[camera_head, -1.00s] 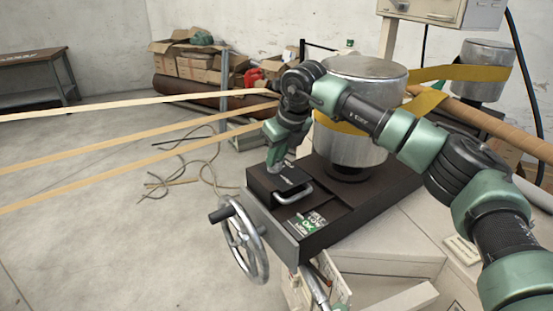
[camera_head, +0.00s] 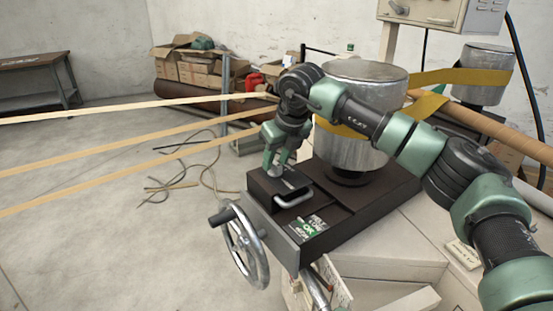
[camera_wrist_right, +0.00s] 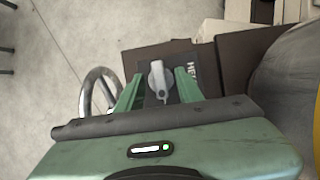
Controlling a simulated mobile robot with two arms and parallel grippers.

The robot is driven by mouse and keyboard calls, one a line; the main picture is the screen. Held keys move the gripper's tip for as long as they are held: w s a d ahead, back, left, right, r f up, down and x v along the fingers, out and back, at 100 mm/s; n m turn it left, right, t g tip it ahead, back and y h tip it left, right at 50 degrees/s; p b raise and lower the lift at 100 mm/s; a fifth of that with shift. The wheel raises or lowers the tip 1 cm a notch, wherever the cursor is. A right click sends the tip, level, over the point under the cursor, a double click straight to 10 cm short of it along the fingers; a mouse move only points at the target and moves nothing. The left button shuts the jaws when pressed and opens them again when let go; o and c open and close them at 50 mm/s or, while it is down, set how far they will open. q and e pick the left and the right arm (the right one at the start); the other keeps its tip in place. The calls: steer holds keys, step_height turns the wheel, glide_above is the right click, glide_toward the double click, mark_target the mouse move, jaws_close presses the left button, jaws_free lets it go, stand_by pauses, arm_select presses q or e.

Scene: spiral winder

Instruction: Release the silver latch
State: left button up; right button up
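The silver latch (camera_wrist_right: 157,79) is a small turning piece on a dark plate with white lettering. In the wrist view it sits between the two green fingers of my right gripper (camera_wrist_right: 156,88), with a gap on each side. My right gripper is open. My left gripper is not in view.
A handwheel (camera_head: 246,245) is at the machine's near left. The large metal drum (camera_head: 352,150) with a yellow band stands close behind my right arm. Paper strips (camera_head: 130,157) stretch left across the room.

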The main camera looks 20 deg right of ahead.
steer(key=b+v, duration=0.1)
steer(key=v, duration=0.6)
steer(key=shift+r, duration=0.35)
steer(key=shift+s+d, duration=0.1)
steer(key=shift+s, duration=0.05)
